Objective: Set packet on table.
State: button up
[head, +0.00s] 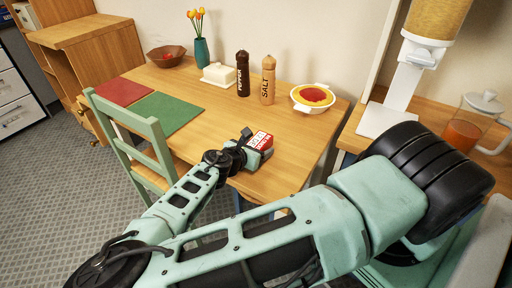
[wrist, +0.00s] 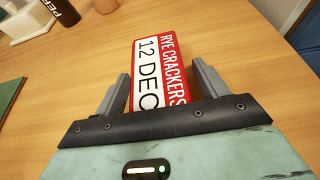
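The packet (head: 261,142) is a small red and white box at the end of my arm, over the near part of the wooden table (head: 285,170). In the wrist view the packet (wrist: 162,70) shows a label reading "RYE CRACKERS" and "12 DEC". In the head view my gripper (head: 244,146) partly covers the packet's left side. I cannot tell whether its underside touches the table.
A pepper mill (head: 243,74), salt mill (head: 268,80), butter dish (head: 219,76), vase (head: 202,52) and brown bowl (head: 166,56) stand farther back. A pie dish (head: 313,98) is at right. Red (head: 122,91) and green (head: 167,113) mats lie left, behind a chair (head: 128,130). The table's middle is clear.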

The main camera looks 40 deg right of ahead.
jog(key=shift+r, duration=0.15)
jog(key=v, duration=1.2)
jog(key=shift+b, duration=0.35)
